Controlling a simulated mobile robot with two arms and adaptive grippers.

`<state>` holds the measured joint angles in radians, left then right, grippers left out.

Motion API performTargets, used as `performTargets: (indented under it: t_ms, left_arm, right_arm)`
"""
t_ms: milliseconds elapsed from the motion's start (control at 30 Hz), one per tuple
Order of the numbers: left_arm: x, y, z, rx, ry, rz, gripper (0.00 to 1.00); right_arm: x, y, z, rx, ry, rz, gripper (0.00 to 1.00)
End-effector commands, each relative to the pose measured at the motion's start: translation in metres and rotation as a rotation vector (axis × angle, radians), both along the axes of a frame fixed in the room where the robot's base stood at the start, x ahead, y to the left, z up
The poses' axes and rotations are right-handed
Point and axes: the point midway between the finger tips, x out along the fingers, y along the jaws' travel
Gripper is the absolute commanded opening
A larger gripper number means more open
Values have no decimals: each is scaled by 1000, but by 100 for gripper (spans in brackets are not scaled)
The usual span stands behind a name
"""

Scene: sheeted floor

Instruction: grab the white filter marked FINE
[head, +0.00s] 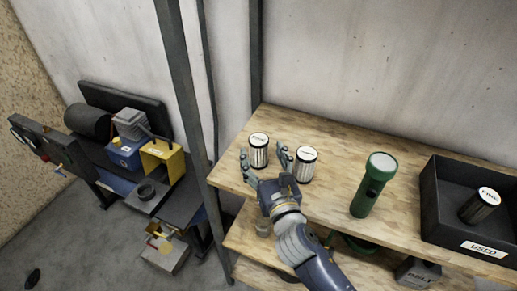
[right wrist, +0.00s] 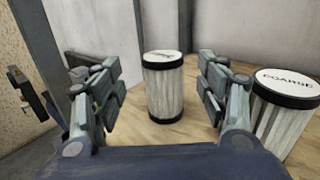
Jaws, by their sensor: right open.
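A white pleated filter with black end rings (head: 259,152) stands upright near the left end of the wooden shelf. Its top label is short and looks like FINE, but is too small to be sure. In the right wrist view this filter (right wrist: 164,92) stands between and beyond my open fingers, label unreadable. A second white filter (head: 306,166) stands to its right; its label reads COARSE in the right wrist view (right wrist: 283,112). My right gripper (head: 267,163) is open and empty in front of the left filter. My left gripper is not in view.
A black box marked USED (head: 440,217) holds a darker filter (head: 480,205). A grey post (head: 184,90) rises left of the shelf. A cluttered dark bench (head: 180,207) stands further left.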

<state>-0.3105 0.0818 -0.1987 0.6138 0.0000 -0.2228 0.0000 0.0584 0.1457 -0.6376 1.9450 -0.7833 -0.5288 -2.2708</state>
Motion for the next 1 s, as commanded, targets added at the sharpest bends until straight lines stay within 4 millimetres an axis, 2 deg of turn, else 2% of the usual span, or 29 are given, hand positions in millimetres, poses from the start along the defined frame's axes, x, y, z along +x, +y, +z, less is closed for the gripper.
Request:
performTargets:
  t_ms: [67, 167, 500, 800, 833, 1000]
  left_arm:
    - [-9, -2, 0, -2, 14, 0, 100]
    - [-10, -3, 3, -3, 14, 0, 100]
    - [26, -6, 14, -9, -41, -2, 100]
    - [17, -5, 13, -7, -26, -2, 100]
    - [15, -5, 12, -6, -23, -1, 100]
    - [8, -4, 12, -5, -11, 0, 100]
  right_arm:
    - [5, 1, 1, 1, -1, 0, 67]
    - [11, 2, 1, 2, 1, -1, 67]
    - [51, 11, 1, 3, 1, 0, 67]
    - [55, 12, 0, 2, 1, 1, 67]
    - [55, 12, 0, 2, 1, 1, 65]
    - [55, 12, 0, 2, 1, 1, 26]
